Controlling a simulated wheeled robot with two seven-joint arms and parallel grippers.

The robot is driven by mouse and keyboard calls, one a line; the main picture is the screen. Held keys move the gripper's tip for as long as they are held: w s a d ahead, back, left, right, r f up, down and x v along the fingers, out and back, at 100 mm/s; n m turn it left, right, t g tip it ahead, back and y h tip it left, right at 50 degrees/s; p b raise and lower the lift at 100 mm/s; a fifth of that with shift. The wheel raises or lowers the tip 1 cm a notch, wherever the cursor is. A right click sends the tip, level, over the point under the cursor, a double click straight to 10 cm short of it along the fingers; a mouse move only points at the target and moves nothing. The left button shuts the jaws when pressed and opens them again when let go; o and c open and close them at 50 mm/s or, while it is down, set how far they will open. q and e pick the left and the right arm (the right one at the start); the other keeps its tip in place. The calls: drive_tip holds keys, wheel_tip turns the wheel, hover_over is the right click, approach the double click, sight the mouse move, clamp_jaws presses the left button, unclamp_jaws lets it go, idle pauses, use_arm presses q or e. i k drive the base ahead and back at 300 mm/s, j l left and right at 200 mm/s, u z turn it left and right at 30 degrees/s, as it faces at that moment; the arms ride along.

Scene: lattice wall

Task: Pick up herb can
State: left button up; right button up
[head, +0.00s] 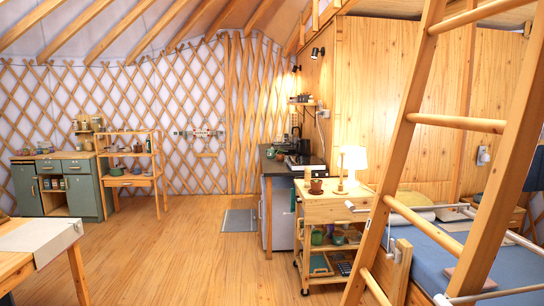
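I cannot single out a herb can in the head view; several small containers are too far off to tell apart. Some small jars (52,183) stand in an open compartment of the green cabinet (87,200) at the far left. More small items stand on a wall shelf (83,131) above it and on the wooden shelf rack (133,181) beside it. Neither of my grippers is in view.
A wooden table (22,262) with a pale cloth fills the near left. A wooden cart (335,210) with a lamp (353,160) stands right of centre, beside a dark counter (275,163). A ladder (408,125) and bed (510,285) block the right. The middle floor (180,260) is clear.

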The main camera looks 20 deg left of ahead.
sight(271, 152)
drive_tip(key=j+u, duration=0.2)
drive_tip(key=i+j+u, duration=0.35)
drive_tip(key=i+j, duration=0.35)
drive_tip(key=j, duration=0.25)
drive_tip(key=i+j+u, duration=0.3)
drive_tip(key=i+j, duration=0.45)
drive_tip(key=i, duration=1.85)
drive_tip(key=i+j, duration=0.1)
drive_tip(key=i, duration=1.75)
drive_tip(key=i+j+z, duration=0.15)
drive_tip(key=i+z, duration=0.3)
drive_tip(key=i, duration=0.15)
drive_tip(key=i+j+z, duration=0.35)
drive_tip(key=i+z, duration=0.15)
drive_tip(key=i+j+z, duration=0.45)
drive_tip(key=i+j, duration=0.1)
drive_tip(key=j, duration=0.05)
